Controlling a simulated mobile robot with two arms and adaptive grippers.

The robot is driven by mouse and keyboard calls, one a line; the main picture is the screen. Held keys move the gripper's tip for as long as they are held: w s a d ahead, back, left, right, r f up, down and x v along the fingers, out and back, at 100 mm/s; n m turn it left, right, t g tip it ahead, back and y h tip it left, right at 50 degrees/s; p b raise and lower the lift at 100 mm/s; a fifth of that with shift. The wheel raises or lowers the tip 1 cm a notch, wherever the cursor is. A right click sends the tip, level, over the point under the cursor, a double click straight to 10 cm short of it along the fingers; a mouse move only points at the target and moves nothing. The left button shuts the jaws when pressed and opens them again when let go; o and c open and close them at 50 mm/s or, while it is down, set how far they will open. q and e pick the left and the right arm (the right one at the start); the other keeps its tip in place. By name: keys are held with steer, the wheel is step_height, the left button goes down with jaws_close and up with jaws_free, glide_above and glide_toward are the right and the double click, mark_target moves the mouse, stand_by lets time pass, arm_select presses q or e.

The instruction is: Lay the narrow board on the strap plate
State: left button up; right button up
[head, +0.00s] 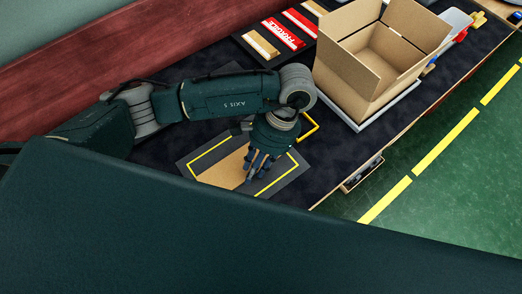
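A dark grey plate with yellow edge lines (186,164), which looks like the strap plate, lies flat on the dark surface. A tan board (226,170) is between its yellow lines; its upper right part is hidden by my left gripper, and its near edge by a dark green part in front. My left gripper (254,176) points down over the right part of the board. I cannot tell whether its fingers touch or hold the board. My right gripper is out of view.
An open cardboard box (350,75) stands on a pale tray at the upper right. Red and white "FRAGILE" labels (283,33) lie on a dark panel behind. A yellow-edged piece (311,129) shows beside the gripper. A wooden edge with a small fitting (362,174) borders the green floor.

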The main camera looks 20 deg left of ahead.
arm_select(q)
steer(key=b+v, duration=0.1)
steer(key=v, duration=1)
steer(key=shift+b, duration=0.35)
steer(key=shift+r, duration=0.1)
